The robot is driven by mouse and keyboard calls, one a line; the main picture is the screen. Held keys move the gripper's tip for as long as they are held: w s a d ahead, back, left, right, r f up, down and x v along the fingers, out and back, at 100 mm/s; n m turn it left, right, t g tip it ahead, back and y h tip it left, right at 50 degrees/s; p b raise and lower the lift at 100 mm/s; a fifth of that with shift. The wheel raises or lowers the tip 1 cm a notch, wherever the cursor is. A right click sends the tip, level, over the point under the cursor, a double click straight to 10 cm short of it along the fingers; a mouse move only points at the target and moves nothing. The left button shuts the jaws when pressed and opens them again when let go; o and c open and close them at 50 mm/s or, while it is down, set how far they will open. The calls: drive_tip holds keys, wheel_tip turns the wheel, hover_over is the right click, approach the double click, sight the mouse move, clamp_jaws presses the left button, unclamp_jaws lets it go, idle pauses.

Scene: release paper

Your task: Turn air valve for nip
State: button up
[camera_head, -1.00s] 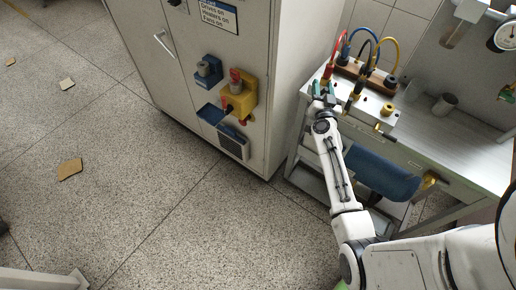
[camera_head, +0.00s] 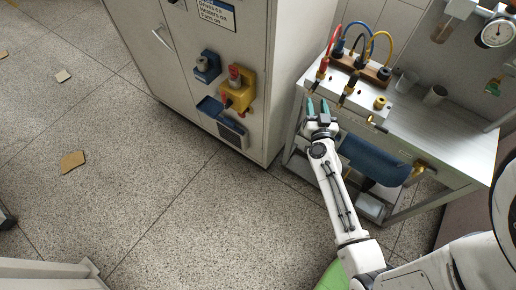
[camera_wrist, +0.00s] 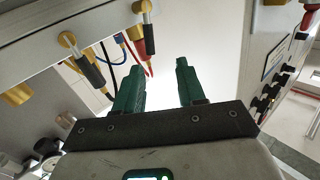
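A white manifold block (camera_head: 365,103) sits along the front edge of the metal table, with small brass valves on its face. One valve with a black handle (camera_head: 347,92) is near its middle; a black-handled brass valve also shows in the wrist view (camera_wrist: 91,70). A second valve (camera_wrist: 146,20) shows right of it, with a red part beside it. I cannot read which one is for the nip. My gripper (camera_head: 318,106) is open and empty, just in front of the manifold's left end. Its green fingers stand apart in the wrist view (camera_wrist: 158,80), clear of the valves.
A blue object (camera_head: 372,160) is below the table edge. A grey cabinet (camera_head: 262,120) stands close on the left. Floor at left is mostly open.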

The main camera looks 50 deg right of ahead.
drive_tip(key=w+a+f+n+t+y+b, duration=0.1)
drive_tip(key=w+a+n+t+y+b, duration=0.15)
drive_tip(key=w+a+n+y, duration=0.6)
drive_tip(key=s+a+f+n+g+y, duration=0.1)
drive_tip(key=a+f+y, duration=0.1)
drive_tip(key=a, duration=0.4)
drive_tip(key=s+a+f+n+g+y+b, duration=0.1)
drive_tip(key=a+f+g+y, duration=0.1)
drive_tip(key=a, duration=0.5)
drive_tip(key=shift+f+y+b, duration=0.3)
drive_tip(key=shift+f+y, duration=0.3)
drive_tip(key=shift+y, duration=0.45)
drive_tip(key=shift+a, duration=0.1)
drive_tip(key=shift+c, duration=0.4)
